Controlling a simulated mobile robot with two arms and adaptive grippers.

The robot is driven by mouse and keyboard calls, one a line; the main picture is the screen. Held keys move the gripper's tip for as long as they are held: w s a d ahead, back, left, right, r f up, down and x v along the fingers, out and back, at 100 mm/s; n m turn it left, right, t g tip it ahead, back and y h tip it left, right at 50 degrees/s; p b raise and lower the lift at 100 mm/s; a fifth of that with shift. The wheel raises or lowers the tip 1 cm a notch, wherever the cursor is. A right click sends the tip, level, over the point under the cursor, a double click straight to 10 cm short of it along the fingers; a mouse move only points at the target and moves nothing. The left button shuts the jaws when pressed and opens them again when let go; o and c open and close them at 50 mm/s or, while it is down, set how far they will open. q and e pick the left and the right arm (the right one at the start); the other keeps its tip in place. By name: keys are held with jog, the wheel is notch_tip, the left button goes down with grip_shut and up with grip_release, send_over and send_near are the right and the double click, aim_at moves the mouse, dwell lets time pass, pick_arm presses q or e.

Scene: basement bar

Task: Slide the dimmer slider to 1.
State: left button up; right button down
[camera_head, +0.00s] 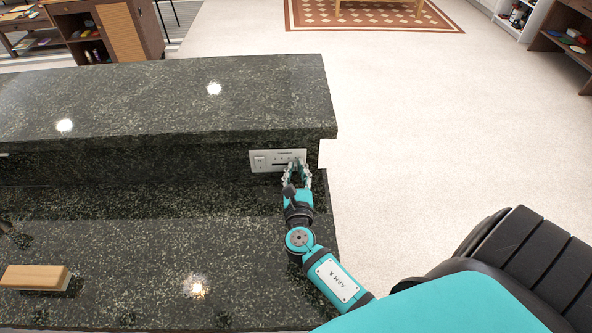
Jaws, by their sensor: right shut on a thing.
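The dimmer panel (262,161) is a pale plate set in the dark upright face below the raised counter ledge, near its right end. A switch shows at its left and a row of small marks along its top. My right gripper (297,163) reaches up to the right part of the panel. Its fingers are closed at the slider, and they hide the slider knob, so its exact position cannot be read. My left gripper does not show.
The raised granite ledge (170,100) overhangs the panel. The lower granite counter (130,240) is mostly clear, with a wooden-topped brush or block (36,277) at the left. Open pale floor (430,120) lies to the right. A cabinet (103,30) and a rug (375,15) are far back.

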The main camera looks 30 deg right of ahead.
aim_at(273, 164)
jog(key=w+a, duration=0.2)
jog(key=a, duration=0.1)
jog(key=w+a+b, duration=0.1)
jog(key=a, duration=0.1)
dwell(0.3)
jog(key=c, duration=1.4)
grip_release()
jog(key=shift+a, duration=0.1)
jog(key=shift+o, duration=0.2)
jog(key=shift+v, duration=3.95)
jog(key=shift+s+f, duration=0.1)
